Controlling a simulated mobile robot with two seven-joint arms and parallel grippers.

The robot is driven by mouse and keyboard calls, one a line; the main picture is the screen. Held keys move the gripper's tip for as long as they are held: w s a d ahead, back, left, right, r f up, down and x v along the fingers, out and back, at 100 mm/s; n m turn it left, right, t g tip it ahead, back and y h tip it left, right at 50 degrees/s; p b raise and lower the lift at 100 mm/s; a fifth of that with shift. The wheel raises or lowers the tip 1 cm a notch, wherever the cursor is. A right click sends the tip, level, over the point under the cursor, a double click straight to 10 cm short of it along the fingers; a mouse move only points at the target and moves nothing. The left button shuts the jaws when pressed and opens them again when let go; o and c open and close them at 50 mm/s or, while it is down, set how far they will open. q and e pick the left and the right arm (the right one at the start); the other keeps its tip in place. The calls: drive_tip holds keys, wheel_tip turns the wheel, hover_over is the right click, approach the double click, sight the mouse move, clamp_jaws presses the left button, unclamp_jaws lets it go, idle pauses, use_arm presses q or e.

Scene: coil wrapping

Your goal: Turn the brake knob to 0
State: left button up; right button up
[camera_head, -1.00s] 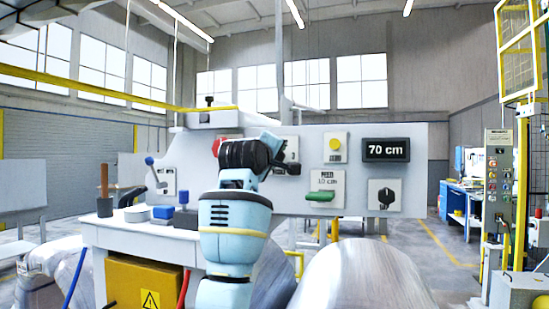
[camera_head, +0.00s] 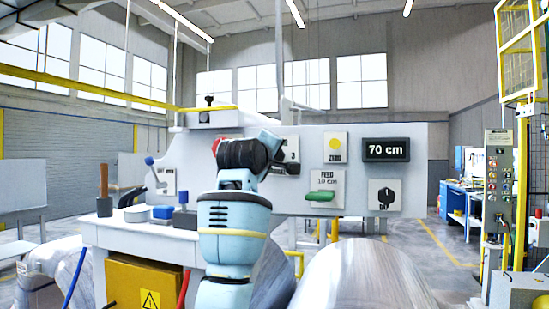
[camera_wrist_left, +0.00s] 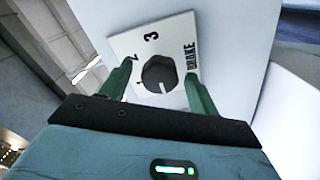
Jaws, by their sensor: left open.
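The brake knob (camera_wrist_left: 159,73) is a dark, faceted knob on a white plate marked BRAKE (camera_wrist_left: 188,57), with a 2 and a 3 readable, in the left wrist view. A light mark on the knob points toward the bottom of that picture; I cannot read the numeral there. My left gripper (camera_wrist_left: 160,92) is open, with one green finger on each side of the knob. I cannot tell whether they touch it. In the head view my left arm hides the knob, and only part of the brake plate (camera_head: 292,146) with its 3 shows. My right gripper is not in view.
The panel (camera_head: 415,165) also carries a 70 cm display (camera_head: 386,149), a yellow ZERO button (camera_head: 335,143), a green FEED control (camera_head: 320,196), a black rotary switch (camera_head: 386,194) and a blue-knobbed lever (camera_head: 150,161). A table (camera_head: 150,238) holds tools at left.

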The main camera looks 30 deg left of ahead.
use_arm(q)
drive_tip(key=v, duration=0.7)
drive_tip(key=shift+s, duration=0.2)
drive_tip(key=shift+f, duration=0.1)
